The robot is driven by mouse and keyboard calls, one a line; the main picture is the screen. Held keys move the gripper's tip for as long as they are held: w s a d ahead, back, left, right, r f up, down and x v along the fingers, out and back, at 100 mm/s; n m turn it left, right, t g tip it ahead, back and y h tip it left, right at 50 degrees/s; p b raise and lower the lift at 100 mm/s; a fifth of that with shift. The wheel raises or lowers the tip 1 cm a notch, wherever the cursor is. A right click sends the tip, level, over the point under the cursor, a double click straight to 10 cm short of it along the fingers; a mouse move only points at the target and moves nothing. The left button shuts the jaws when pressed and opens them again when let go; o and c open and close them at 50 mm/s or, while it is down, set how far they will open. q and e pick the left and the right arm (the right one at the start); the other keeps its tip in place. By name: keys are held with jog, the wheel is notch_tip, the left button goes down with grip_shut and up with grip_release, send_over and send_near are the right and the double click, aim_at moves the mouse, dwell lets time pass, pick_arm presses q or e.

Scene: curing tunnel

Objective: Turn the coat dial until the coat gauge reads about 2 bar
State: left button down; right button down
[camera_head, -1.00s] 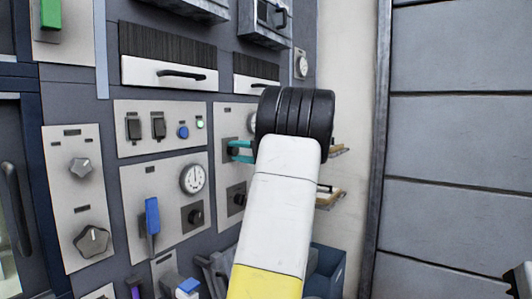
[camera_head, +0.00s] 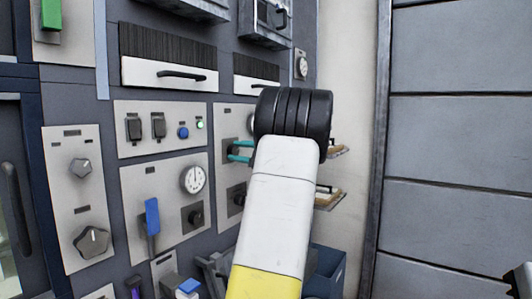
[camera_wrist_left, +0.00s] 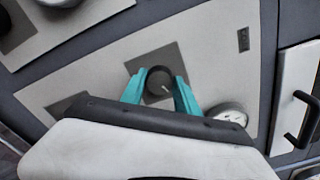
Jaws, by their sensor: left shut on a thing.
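My left gripper (camera_head: 234,151) reaches the right-hand control panel in the head view. In the left wrist view its two teal fingers (camera_wrist_left: 159,90) are shut on a round black dial (camera_wrist_left: 157,80) with a short pale pointer mark, on a dark square plate. A round white gauge (camera_wrist_left: 228,113) sits beside this dial in the wrist view, partly covered by my gripper; its reading cannot be made out. In the head view my left wrist hides most of that gauge and the dial. The labels are too small to read.
A second dark knob (camera_head: 238,197) sits below on the same panel. The panel to the left has another gauge (camera_head: 193,179), a knob (camera_head: 194,216) and a blue lever (camera_head: 152,216). Small wooden-looking shelves (camera_head: 330,196) stick out at the right. A blue bin (camera_head: 327,270) stands below.

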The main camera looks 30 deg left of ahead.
pick_arm(q)
jog(key=shift+m, duration=1.7)
jog(key=c, duration=0.9)
grip_release()
jog(key=shift+d, duration=0.15)
jog(key=d, duration=0.7)
jog(key=shift+s+d, duration=0.3)
